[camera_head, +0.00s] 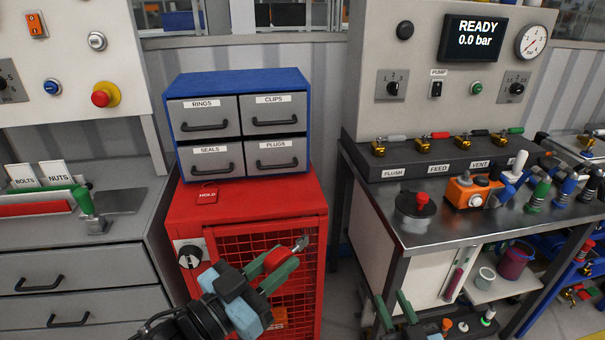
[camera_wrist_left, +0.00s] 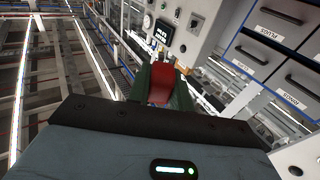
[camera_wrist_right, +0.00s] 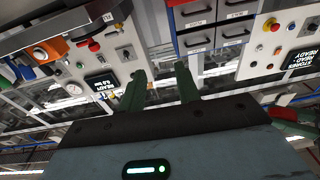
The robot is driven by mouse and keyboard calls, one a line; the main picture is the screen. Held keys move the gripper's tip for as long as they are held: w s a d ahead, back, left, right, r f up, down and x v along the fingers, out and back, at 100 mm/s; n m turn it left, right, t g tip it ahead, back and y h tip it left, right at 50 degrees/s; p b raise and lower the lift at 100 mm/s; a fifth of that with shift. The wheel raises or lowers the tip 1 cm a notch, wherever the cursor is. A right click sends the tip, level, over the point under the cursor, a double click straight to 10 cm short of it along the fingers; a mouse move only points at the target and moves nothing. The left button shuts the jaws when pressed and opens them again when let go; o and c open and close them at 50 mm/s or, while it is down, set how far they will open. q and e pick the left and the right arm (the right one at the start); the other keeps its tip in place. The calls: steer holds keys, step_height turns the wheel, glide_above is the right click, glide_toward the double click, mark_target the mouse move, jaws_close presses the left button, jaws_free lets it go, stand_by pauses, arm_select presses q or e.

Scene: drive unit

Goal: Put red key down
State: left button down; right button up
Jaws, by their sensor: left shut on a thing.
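The red key (camera_head: 276,259) has a red grip and a silver shaft that points up and to the right in the head view. My left gripper (camera_head: 281,264) is shut on its red grip, in front of the red cabinet's mesh door. In the left wrist view the red key (camera_wrist_left: 161,84) shows between the green fingers. My right gripper (camera_head: 394,314) is low at the bottom of the head view. Its green fingers stand apart with nothing between them in the right wrist view (camera_wrist_right: 161,88).
The red cabinet (camera_head: 185,212) carries a blue drawer unit (camera_head: 240,78), a red HOLD tag (camera_head: 207,195) and a round lock (camera_head: 190,256) on its front. A steel bench (camera_head: 400,235) with a red-knobbed pot (camera_head: 415,209) stands at right. Grey drawers (camera_head: 70,275) stand at left.

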steer(key=w+a+r+n+g+y, duration=0.15)
steer(key=a+r+n+y, duration=0.35)
steer(key=r, duration=0.5)
steer(key=w+a+r+n+g+y, duration=0.15)
steer(key=r+n+y, duration=0.35)
steer(key=r, duration=0.6)
steer(key=w+a+r+n+y, duration=0.2)
steer(key=a+r+n+y, duration=0.2)
steer(key=r+y, duration=0.45)
steer(key=s+a+r+n+g+y, duration=0.1)
steer(key=s+a+r+n+g, duration=0.3)
steer(key=n+g, duration=0.4)
steer(key=s+a+r+n+g, duration=0.3)
steer(key=a+r+n+g, duration=0.15)
steer(key=a+g, duration=0.4)
steer(key=s+a+f+n+g+h, duration=0.3)
steer(key=s+a+n+g+h, duration=0.25)
steer(key=g+h, duration=0.25)
steer(key=m+t+h, duration=0.7)
steer(key=t+h, duration=0.2)
steer(key=h, duration=0.8)
glide_toward(303, 237)
steer(key=shift+y, duration=0.25)
steer(key=shift+d+f, duration=0.2)
steer(key=shift+f, duration=4.85)
